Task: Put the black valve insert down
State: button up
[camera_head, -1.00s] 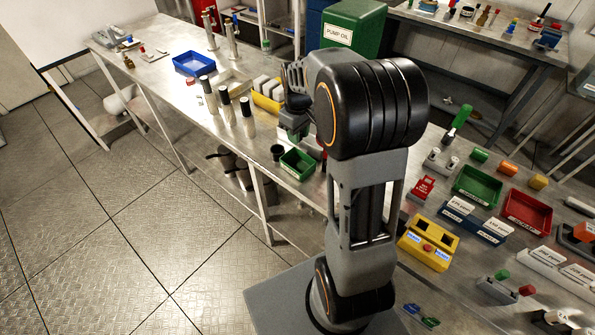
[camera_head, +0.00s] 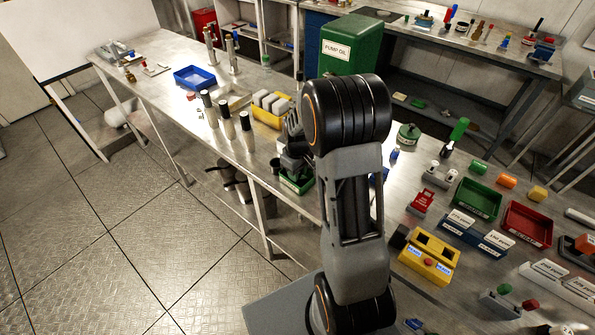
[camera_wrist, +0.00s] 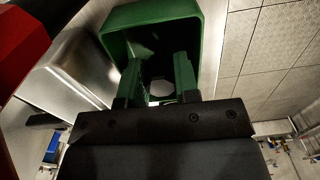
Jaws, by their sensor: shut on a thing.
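My gripper (camera_head: 293,166) is low over the small green tray (camera_head: 296,186) at the near edge of the long metal bench. In the wrist view, the two fingers of my gripper (camera_wrist: 158,68) reach into the mouth of the green tray (camera_wrist: 205,45). The jaws are shut on the black valve insert. The insert is hard to make out between the fingers against the dark tray inside. I cannot tell whether it touches the tray floor. My arm hides part of the bench right of the tray.
A small dark cup (camera_head: 275,166) stands just left of the green tray. White-bodied, black-topped cylinders (camera_head: 246,130) and a yellow bin (camera_head: 268,115) stand further left. The green PUMP OIL container (camera_head: 350,45) is behind my arm. The floor lies past the bench edge.

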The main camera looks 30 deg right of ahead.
jog(key=shift+f, duration=0.15)
jog(key=shift+f, duration=0.15)
jog(key=o, duration=0.6)
notch_tip(320, 180, up, 12)
jog(key=s+a+r+m+t, duration=0.2)
jog(key=s+a, duration=0.2)
jog(key=s, duration=0.4)
jog(key=s+a+r+m+t, duration=0.2)
jog(key=s+a, duration=0.3)
jog(key=s, duration=0.3)
jog(key=shift+a+r, duration=0.2)
jog(key=shift+r, duration=0.4)
